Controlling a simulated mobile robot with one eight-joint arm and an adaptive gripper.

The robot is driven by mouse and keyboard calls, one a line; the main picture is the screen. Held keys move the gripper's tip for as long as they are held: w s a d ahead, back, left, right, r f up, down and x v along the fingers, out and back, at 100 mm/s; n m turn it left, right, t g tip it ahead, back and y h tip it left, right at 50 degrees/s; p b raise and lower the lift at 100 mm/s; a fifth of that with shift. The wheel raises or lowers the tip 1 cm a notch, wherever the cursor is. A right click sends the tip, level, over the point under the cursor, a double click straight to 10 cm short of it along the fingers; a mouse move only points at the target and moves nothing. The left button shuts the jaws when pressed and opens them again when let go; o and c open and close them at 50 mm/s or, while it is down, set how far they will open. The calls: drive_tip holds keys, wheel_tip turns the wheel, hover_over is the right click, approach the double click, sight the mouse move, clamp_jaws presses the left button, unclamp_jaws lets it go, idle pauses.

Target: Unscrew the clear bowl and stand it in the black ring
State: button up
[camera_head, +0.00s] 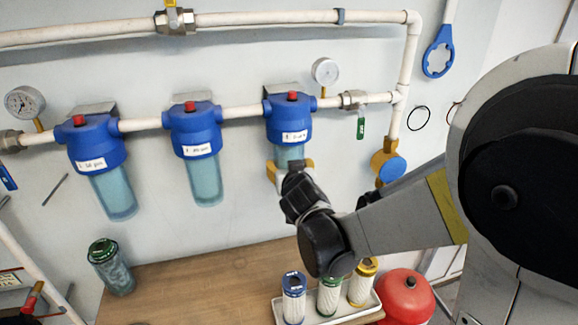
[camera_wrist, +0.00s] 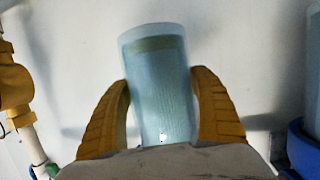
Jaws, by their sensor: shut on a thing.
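The clear bowl (camera_head: 289,153) is a bluish tube below the rightmost blue filter head (camera_head: 288,118). In the head view its top meets the head; I cannot tell whether it is still threaded in. My gripper (camera_head: 290,168) has its yellow fingers shut on the bowl's sides, and my wrist hides its lower part. In the wrist view the bowl (camera_wrist: 158,60) stands between the two fingers (camera_wrist: 161,90), slightly tilted in the picture. A thin black ring (camera_head: 419,118) hangs on the wall at right; I see no black ring on the bench, part of which my arm hides.
Two other filters with bowls (camera_head: 113,192) (camera_head: 204,180) hang to the left. A wooden bench (camera_head: 190,270) below holds a green-topped clear vessel (camera_head: 110,265) and a white tray (camera_head: 330,318) with three cartridges. A red tank (camera_head: 405,297) stands at right. The bench's middle is clear.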

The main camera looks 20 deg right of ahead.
drive_tip(key=shift+f, duration=0.1)
drive_tip(key=shift+a+h, duration=0.1)
drive_tip(key=shift+h, duration=0.2)
drive_tip(key=shift+a+m+g+h, duration=0.1)
drive_tip(key=shift+m+g+h, duration=0.2)
drive_tip(key=shift+m+h, duration=0.65)
drive_tip(key=shift+d+m+g+h+b, duration=0.2)
drive_tip(key=shift+m+g+h+b, duration=0.15)
drive_tip(key=shift+m+h, duration=0.45)
drive_tip(key=shift+a+m+g+h+b, duration=0.15)
drive_tip(key=shift+m+g+h+b, duration=0.15)
drive_tip(key=shift+m+g+h, duration=0.95)
drive_tip(key=shift+m+h, duration=0.4)
drive_tip(key=shift+h, duration=0.2)
drive_tip(key=o, duration=1.4)
drive_tip(key=shift+c, duration=0.2)
